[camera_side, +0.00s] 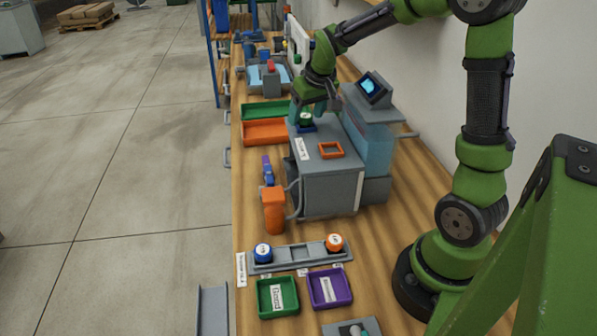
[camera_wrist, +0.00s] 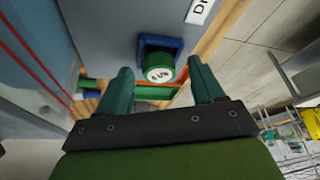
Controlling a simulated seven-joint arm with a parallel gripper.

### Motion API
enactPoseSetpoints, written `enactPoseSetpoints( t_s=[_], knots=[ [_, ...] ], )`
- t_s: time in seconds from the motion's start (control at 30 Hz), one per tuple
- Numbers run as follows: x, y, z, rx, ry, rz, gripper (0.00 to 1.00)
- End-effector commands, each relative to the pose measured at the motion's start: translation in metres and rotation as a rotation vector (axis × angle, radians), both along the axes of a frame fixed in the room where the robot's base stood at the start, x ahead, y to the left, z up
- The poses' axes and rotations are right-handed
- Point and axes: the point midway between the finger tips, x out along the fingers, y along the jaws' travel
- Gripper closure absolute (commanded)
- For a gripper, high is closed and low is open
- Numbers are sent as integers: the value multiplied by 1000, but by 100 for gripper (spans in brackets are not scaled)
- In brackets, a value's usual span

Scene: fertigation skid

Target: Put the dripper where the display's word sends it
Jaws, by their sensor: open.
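A green dripper (camera_side: 306,119) with a white marked top stands at the blue square holder (camera_side: 303,128) on the grey skid box. In the wrist view the dripper (camera_wrist: 159,69) shows between and beyond my fingertips, with the blue holder (camera_wrist: 174,43) around its base. My gripper (camera_side: 307,104) is open just above the dripper, a finger to each side; I see no contact. The display (camera_side: 373,88) has a lit cyan screen; its word is too small to read. An empty orange square holder (camera_side: 330,150) sits on the same box.
A grey rack (camera_side: 298,255) holds a blue dripper (camera_side: 263,252) and an orange dripper (camera_side: 334,243). Labelled green (camera_side: 277,311) and purple (camera_side: 329,305) trays stand in front. Green (camera_side: 268,109) and orange (camera_side: 264,132) trays lie behind. An orange bottle (camera_side: 273,212) stands beside the skid.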

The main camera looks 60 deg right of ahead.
Motion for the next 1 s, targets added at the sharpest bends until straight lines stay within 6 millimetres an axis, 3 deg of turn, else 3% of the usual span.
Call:
enactPoseSetpoints(
  t_s=[0.03,0.4,0.47,0.73,1.0],
  knots=[
    [0,0,0,0,0,0,34],
    [0,0,1,0,0,0,91],
    [0,0,1,0,0,0,97],
    [1,0,10,-1,-3,1,97],
    [1,-1,62,-2,-6,0,97]
  ],
)
